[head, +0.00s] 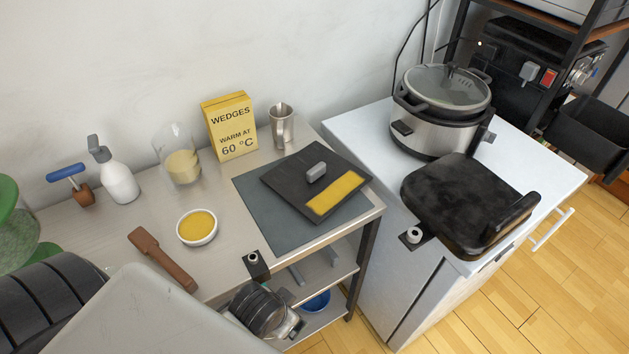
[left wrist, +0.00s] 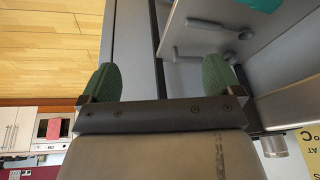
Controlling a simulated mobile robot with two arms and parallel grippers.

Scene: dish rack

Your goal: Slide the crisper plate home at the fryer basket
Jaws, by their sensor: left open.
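The crisper plate (head: 295,180), which I take to be the dark square plate with a grey grip and a yellow strip, lies on a grey mat (head: 285,236) on the left table. The fryer basket (head: 597,140), apparently the black open box at far right, juts out in front of the black fryer (head: 512,62). My left gripper (left wrist: 160,82) is open and empty, its two green fingertips apart. In the head view only its arm shows, low at the table's front edge, well away from plate and basket; its fingertips are hidden. My right gripper is in neither view.
On the table stand a yellow box (head: 229,125), a metal cup (head: 281,126), a bowl (head: 197,227) and a spray bottle (head: 118,178). A pot (head: 437,118) and a black appliance (head: 458,195) occupy the white cabinet.

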